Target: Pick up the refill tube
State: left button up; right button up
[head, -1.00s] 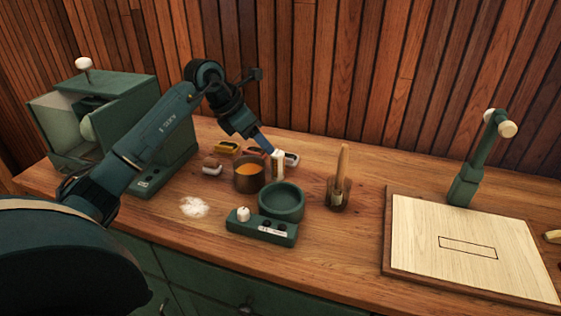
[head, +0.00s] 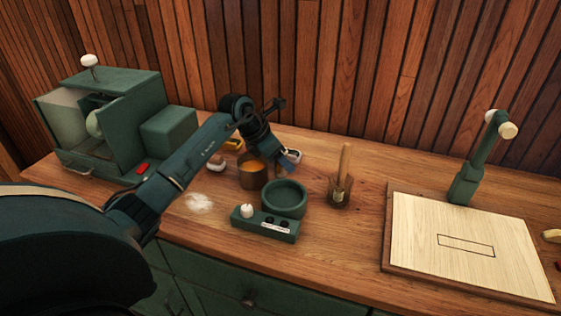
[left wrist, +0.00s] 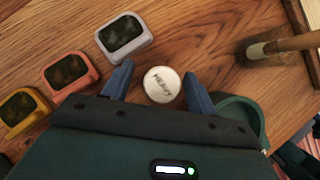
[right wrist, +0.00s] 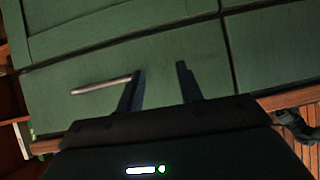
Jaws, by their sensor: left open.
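The refill tube (left wrist: 161,84) shows in the left wrist view as a round white top with dark lettering that seems to read "HEAVY". It lies between the two blue fingers of my left gripper (left wrist: 157,83), which are open around it, with a visible gap to the left finger and little gap on the right. In the head view my left gripper (head: 289,158) is down behind the green dish and hides the tube. My right gripper (right wrist: 160,74) is open and empty in front of a green drawer front.
Small grey (left wrist: 125,36), orange (left wrist: 71,70) and yellow (left wrist: 22,110) boxes sit nearby.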

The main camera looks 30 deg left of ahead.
pick_arm(q)
jog(key=shift+r, duration=0.15)
jog(key=c, duration=1.1)
